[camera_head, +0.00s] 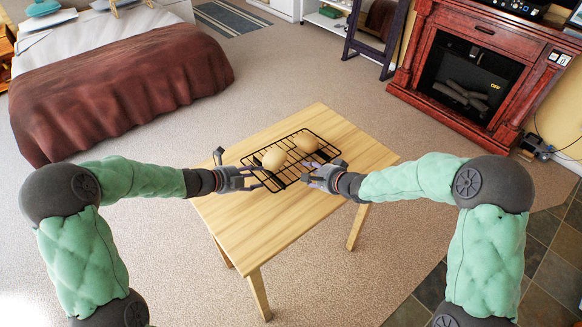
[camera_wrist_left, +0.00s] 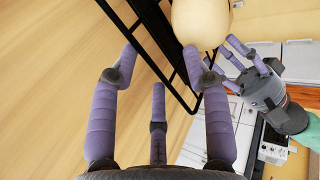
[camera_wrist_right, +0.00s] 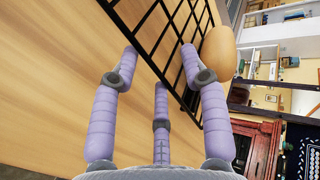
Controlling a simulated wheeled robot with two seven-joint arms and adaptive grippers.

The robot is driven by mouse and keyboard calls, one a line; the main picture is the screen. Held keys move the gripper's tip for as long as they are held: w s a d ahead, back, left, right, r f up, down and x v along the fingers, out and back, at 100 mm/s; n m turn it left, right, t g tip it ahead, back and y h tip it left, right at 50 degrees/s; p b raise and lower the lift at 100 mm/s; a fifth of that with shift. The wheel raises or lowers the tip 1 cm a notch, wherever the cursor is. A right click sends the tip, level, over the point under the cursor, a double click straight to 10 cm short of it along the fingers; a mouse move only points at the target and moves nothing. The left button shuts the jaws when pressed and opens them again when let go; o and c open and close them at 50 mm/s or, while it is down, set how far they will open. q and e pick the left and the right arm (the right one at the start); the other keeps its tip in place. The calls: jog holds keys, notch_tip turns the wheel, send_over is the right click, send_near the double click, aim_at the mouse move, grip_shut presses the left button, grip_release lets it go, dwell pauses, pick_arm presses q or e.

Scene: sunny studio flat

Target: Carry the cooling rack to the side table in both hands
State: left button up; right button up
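The cooling rack (camera_head: 283,177) is a black wire grid over a pale wooden table (camera_head: 270,225). I cannot tell if this is the side table, or if the rack touches its top. Two tan, rounded food items, one on the left (camera_head: 274,158) and one on the right (camera_head: 307,141), sit on the rack. My left gripper (camera_head: 256,179) is at the rack's left end, fingers spread around its edge; the rack also shows in the left wrist view (camera_wrist_left: 152,35). My right gripper (camera_head: 309,178) is at the near right end, fingers also spread; the rack shows in the right wrist view (camera_wrist_right: 150,30).
A bed with a brown blanket (camera_head: 125,85) stands at the back left. A red fireplace (camera_head: 470,75) is at the back right. A dark ladder-like frame (camera_head: 375,40) stands behind. Open carpet (camera_head: 300,65) surrounds the table; dark tiles (camera_head: 550,275) lie at lower right.

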pick_arm(q)
jog(key=o, duration=0.8)
jog(key=shift+a, duration=0.1)
pick_arm(e)
jog(key=shift+d, duration=0.1)
pick_arm(q)
jog(key=v, duration=1.2)
